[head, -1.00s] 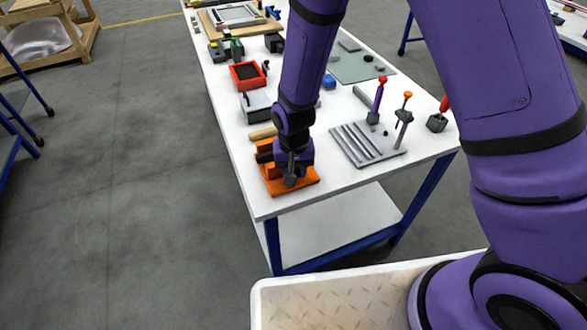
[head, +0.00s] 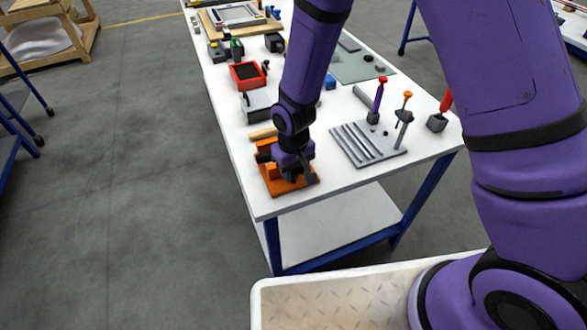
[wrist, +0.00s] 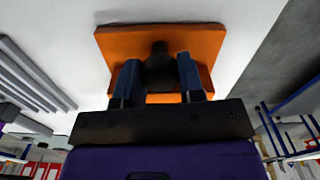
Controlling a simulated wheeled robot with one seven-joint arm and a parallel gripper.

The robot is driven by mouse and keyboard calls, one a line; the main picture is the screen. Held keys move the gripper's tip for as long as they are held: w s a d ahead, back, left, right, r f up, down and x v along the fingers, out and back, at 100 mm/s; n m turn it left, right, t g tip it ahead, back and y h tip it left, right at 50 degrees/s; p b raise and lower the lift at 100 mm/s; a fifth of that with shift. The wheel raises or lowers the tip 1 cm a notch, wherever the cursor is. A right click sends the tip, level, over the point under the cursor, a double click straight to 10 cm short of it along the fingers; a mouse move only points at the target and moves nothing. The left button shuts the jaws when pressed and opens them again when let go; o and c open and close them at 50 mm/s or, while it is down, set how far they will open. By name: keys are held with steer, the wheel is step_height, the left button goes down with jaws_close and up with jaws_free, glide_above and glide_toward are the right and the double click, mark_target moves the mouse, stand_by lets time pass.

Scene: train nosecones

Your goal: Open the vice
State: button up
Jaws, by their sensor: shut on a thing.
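The orange vice (head: 273,187) sits on the near end of the white table. Its orange base and a dark round part (wrist: 160,68) show in the wrist view (wrist: 118,42). My gripper (head: 296,178) is at the vice, and in the wrist view (wrist: 158,80) its two fingers stand on either side of the dark part, which looks like the vice handle. The gripper is shut on this handle. My wrist hides much of the vice in the head view, so I cannot tell how far apart its jaws are.
The white table (head: 228,120) holds a grey grooved block (head: 365,145) right of the vice, with upright tools behind it. A wooden handle (head: 263,133), a grey box (head: 257,107) and a red tray (head: 247,76) lie behind the vice. Floor is open at left.

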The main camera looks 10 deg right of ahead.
steer(key=shift+n, duration=1.2)
steer(key=o, duration=0.6)
steer(key=shift+w, duration=0.1)
steer(key=shift+o, duration=0.2)
step_height(320, 180, up, 11)
